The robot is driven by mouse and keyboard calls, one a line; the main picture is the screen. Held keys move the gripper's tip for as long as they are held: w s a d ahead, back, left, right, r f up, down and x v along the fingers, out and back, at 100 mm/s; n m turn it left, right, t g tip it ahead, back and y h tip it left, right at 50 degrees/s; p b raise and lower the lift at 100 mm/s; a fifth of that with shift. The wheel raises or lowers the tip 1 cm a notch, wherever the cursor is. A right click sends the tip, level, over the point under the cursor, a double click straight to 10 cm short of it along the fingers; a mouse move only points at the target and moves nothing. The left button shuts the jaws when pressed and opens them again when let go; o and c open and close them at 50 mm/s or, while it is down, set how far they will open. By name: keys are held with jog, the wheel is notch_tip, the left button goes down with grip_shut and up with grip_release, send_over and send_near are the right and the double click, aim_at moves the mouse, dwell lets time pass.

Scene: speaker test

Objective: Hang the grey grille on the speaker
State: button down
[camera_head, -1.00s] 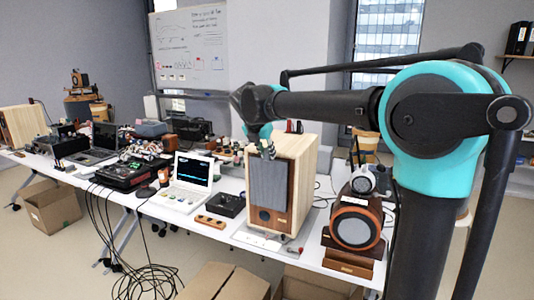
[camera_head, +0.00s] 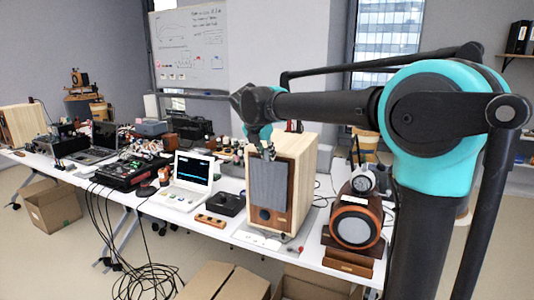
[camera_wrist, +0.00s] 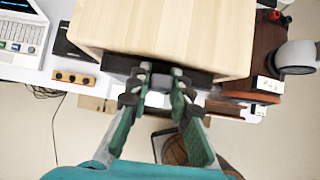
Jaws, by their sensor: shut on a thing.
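The speaker (camera_head: 299,180) stands upright on the table, with a pale wood cabinet and a darker wood front. Its pale top (camera_wrist: 165,28) fills the upper middle of the wrist view. The grey grille (camera_head: 268,185) is upright at the upper part of the speaker's front, leaving the lower front with a dark round part uncovered. My gripper (camera_head: 267,150) is shut on the grille's top edge from above. In the wrist view my gripper (camera_wrist: 161,76) straddles that edge, just off the cabinet's front. I cannot tell whether the grille touches the speaker.
A headphone stand with a round-faced wooden unit (camera_head: 355,225) is close on the right. A white laptop (camera_head: 190,180) and a small black box (camera_head: 226,204) are on the left. Cardboard boxes (camera_head: 225,283) stand on the floor.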

jog(key=shift+f, duration=0.25)
dwell(0.3)
jog(key=c, duration=1.3)
grip_release()
